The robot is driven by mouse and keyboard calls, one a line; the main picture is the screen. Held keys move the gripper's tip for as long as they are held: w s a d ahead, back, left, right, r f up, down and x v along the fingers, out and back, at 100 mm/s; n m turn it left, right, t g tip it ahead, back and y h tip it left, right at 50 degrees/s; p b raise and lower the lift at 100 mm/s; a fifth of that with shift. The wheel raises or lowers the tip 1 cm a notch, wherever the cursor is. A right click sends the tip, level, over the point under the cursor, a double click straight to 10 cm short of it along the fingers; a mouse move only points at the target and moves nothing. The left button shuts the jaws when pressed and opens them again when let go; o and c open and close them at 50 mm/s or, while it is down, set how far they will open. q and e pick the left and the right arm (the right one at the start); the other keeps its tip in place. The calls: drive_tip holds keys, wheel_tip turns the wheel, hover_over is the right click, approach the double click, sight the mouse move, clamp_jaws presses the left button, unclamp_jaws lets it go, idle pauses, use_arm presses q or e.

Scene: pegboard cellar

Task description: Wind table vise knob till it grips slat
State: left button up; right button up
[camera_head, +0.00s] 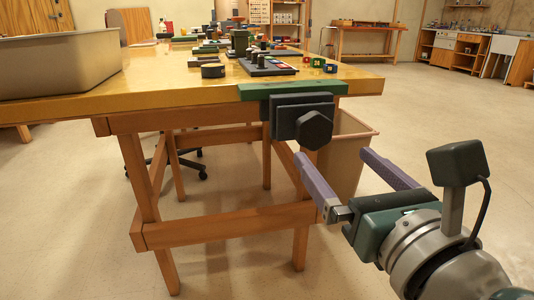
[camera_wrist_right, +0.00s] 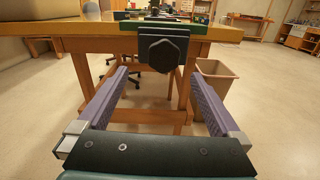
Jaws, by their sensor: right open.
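The table vise (camera_head: 290,98) is fixed at the front right edge of the yellow-topped table, with a green upper part and a dark grey jaw plate. Its dark six-sided knob (camera_head: 314,130) faces me; in the right wrist view the knob (camera_wrist_right: 164,56) is just above and beyond the fingertips, between them. My right gripper (camera_head: 335,157) is open and empty, its two purple fingers spread toward the knob without touching it. I cannot pick out the slat for certain; it may be the green strip on top of the vise. My left gripper does not show.
A large beige bin (camera_head: 60,65) sits on the table's left. Several blocks and dark tools stand on the tabletop (camera_head: 160,90). A tan waste bin (camera_head: 347,155) stands on the floor behind the vise. The floor to the right is open.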

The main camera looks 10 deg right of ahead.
sight(317, 130)
drive_tip(key=w, duration=0.5)
drive_tip(key=shift+d+r, duration=0.25)
drive_tip(key=shift+d, duration=0.15)
drive_tip(key=w+b, duration=0.1)
drive_tip(key=w, duration=0.3)
drive_tip(key=shift+a+f, duration=0.1)
drive_tip(key=shift+a, duration=0.05)
drive_tip(key=shift+w, duration=0.6)
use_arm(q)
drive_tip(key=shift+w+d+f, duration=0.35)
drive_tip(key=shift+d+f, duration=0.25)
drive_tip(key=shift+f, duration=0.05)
use_arm(e)
drive_tip(key=shift+c, duration=0.6)
drive_tip(key=c, duration=1.2)
